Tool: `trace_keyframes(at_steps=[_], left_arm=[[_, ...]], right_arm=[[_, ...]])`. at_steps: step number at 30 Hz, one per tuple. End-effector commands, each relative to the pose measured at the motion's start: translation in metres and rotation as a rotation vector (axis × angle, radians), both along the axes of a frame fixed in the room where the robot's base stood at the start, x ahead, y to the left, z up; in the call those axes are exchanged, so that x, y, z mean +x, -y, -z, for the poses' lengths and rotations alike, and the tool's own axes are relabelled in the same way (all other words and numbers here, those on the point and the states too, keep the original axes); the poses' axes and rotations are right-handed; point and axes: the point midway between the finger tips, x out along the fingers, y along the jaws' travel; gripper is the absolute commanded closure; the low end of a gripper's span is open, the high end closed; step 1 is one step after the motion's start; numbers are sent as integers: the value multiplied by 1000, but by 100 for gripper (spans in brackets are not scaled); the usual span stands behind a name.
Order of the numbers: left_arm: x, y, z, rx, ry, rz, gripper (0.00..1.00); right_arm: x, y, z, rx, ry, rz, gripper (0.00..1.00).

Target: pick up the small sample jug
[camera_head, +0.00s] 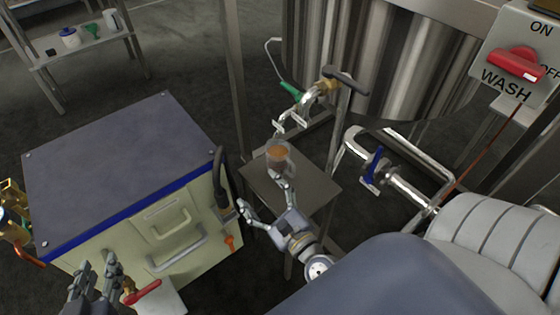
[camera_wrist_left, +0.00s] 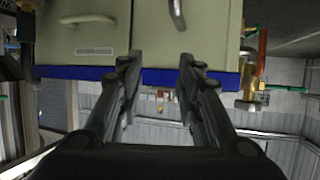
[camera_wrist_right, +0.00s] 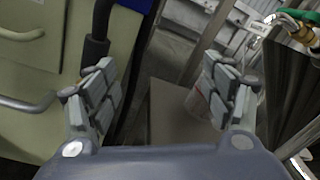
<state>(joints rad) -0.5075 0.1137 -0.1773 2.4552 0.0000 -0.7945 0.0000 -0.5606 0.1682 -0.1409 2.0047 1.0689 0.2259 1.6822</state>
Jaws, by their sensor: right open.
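The small sample jug (camera_head: 279,154) is clear with brown contents and stands upright on a small metal side table (camera_head: 318,190) below a tap. My right gripper (camera_head: 264,196) is open and empty, just in front of the jug. One finger is close to the jug's near side; I cannot tell whether they touch. In the right wrist view the jug (camera_wrist_right: 193,100) is mostly hidden behind the right-hand finger, and my right gripper (camera_wrist_right: 158,75) is wide apart. My left gripper (camera_head: 97,278) is low at the left; the left wrist view shows its fingers (camera_wrist_left: 157,70) apart and empty.
A cream cabinet (camera_head: 120,165) with a dark top and blue edge stands left of the side table. A tap with a green handle (camera_head: 290,91) is above the jug. Behind is a large steel tank (camera_head: 400,55). A pipe with a blue valve handle (camera_head: 373,167) lies right.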

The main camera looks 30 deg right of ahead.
Motion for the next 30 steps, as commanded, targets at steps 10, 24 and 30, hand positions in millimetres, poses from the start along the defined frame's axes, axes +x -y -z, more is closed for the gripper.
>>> trace_keyframes(at_steps=[10,24,30], left_arm=[[14,7,-32,-33,140,9,67],[11,6,-26,-26,109,7,67],[13,7,-31,-32,137,8,67]], right_arm=[[-12,78,20,436,87,316,25],[41,95,20,446,90,322,25],[68,101,22,446,92,321,25]])
